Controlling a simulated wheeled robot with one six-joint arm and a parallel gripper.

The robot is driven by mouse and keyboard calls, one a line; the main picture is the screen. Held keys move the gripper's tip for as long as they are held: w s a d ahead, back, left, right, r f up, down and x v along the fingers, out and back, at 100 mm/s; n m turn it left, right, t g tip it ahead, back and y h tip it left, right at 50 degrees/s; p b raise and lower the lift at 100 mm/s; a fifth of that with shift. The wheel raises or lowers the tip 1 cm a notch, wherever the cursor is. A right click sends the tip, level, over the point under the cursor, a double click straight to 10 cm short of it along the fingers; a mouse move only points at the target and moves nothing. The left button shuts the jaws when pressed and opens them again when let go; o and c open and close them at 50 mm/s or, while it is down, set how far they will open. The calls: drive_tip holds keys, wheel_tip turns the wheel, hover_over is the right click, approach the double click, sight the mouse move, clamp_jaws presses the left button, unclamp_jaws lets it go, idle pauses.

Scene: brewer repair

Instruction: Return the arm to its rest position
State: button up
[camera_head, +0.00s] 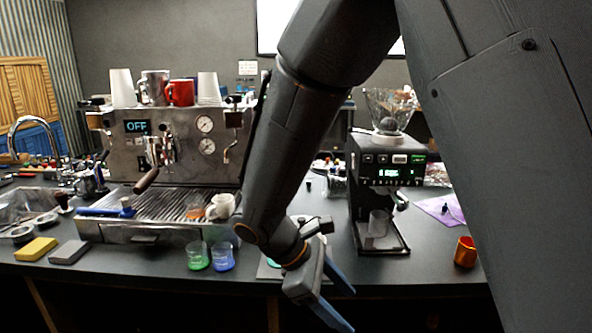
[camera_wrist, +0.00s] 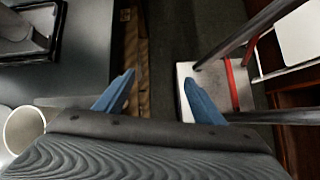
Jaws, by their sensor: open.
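My gripper (camera_head: 346,301) hangs at the front edge of the dark counter, between the brewer and the grinder, with its blue fingers spread and pointing down to the right. My dark arm crosses the middle of the head view and hides part of the counter and the brewer's right side. In the wrist view my gripper (camera_wrist: 158,95) shows two blue fingers wide apart with nothing between them. Below it are the counter's edge and the floor.
The espresso brewer (camera_head: 180,140) reads OFF. The grinder (camera_head: 388,165) stands right of my arm. A green cup (camera_head: 198,257), a blue cup (camera_head: 223,258) and an orange cup (camera_head: 465,252) stand near the counter's front edge. A white stool-like object (camera_wrist: 300,40) shows at the wrist view's right.

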drive_tip(key=s+d+m+t+y, duration=0.1)
drive_tip(key=s+d+m+y, duration=0.4)
drive_tip(key=d+m, duration=0.5)
drive_tip(key=f+m+y, duration=0.1)
drive_tip(key=m+y, duration=0.1)
drive_tip(key=m, duration=0.3)
drive_tip(key=shift+d+y, duration=0.15)
drive_tip(key=shift+y, duration=0.15)
